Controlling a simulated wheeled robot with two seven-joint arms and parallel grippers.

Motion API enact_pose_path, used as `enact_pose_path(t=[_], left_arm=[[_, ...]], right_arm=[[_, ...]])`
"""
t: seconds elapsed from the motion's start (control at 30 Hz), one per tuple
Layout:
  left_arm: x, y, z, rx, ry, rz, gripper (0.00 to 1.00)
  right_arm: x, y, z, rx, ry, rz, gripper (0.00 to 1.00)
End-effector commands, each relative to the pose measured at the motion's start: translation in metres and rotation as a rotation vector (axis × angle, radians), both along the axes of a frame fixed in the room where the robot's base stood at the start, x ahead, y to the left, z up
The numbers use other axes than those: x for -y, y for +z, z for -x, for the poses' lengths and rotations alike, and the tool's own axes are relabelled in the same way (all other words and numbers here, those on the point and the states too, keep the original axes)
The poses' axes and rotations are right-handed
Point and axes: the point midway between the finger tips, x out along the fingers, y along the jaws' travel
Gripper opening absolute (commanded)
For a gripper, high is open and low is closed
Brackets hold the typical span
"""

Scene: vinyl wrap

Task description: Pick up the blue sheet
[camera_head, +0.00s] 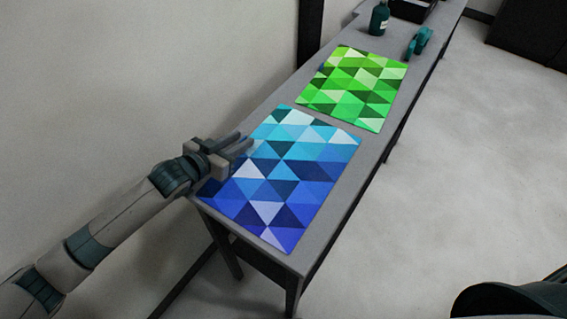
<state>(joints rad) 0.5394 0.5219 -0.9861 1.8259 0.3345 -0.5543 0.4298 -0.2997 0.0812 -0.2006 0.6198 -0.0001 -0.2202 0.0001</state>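The blue sheet (282,180), patterned with blue and pale triangles, lies flat on the near end of the grey table (316,227). My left gripper (246,144) is at the sheet's left edge, its two fingers reaching just over that edge. The fingers look a little apart; I cannot tell whether the sheet's edge is between them or under them. My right gripper does not show.
A green triangle-patterned sheet (352,88) lies farther along the table. Behind it are a teal tool (418,42), a dark bottle (379,18) and a dark box (413,8). A wall runs along the left; open floor (470,160) is on the right.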

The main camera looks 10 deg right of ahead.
Motion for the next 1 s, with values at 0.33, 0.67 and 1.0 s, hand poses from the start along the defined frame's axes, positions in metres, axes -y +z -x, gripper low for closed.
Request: enact_pose_path(t=[0.33,0.67,1.0], left_arm=[[0.000,0.000,0.000,0.000,0.000,0.000,0.12],[0.000,0.000,0.000,0.000,0.000,0.000,0.00],[-0.001,0.013,-0.001,0.002,0.001,0.000,0.00]], right_arm=[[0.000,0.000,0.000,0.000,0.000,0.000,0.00],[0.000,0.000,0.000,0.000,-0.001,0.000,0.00],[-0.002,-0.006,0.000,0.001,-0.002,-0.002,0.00]])
